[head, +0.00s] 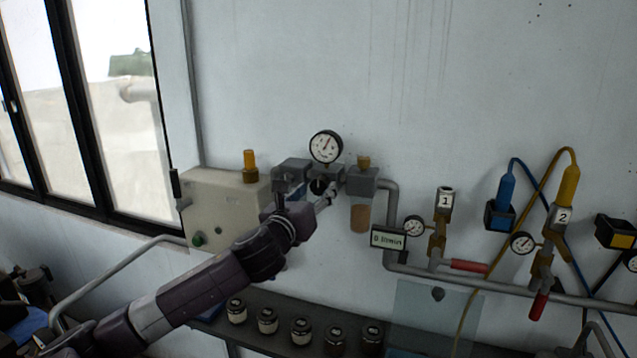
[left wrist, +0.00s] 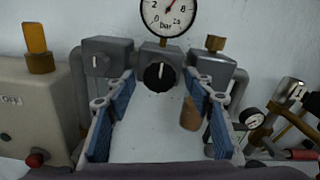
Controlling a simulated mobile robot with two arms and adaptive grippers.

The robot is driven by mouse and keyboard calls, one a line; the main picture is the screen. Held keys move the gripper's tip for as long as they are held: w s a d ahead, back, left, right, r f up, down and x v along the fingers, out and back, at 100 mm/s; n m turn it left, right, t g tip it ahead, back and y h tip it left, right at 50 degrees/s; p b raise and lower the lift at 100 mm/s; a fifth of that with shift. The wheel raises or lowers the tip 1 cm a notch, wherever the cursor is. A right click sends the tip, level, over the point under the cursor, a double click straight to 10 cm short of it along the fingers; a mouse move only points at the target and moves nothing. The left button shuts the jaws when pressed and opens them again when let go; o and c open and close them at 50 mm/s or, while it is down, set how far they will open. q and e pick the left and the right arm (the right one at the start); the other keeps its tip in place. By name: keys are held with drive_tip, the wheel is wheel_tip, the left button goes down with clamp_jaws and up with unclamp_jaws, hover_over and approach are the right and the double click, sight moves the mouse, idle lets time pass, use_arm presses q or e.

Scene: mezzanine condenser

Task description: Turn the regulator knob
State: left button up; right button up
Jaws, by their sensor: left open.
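The regulator knob (left wrist: 159,76) is round and black with a white pointer mark. It sits on the front of a grey regulator body under a pressure gauge (left wrist: 168,17) marked in bar. In the head view the knob (head: 319,187) is partly covered by my left gripper (head: 312,195), and the gauge (head: 326,147) stands above it. My left gripper (left wrist: 160,88) is open, with its blue-padded fingers spread to the left and right of the knob. The fingers appear apart from the knob. My right gripper is in neither view.
A beige box (head: 222,205) with a yellow beacon is on the wall at left. A filter bowl (head: 360,217) hangs just right of the regulator. Pipes and a flow display (head: 388,239) run further right. Several jars (head: 301,331) stand on the shelf below.

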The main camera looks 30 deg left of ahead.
use_arm(q)
drive_tip(key=shift+x, duration=0.85)
drive_tip(key=c, duration=1.2)
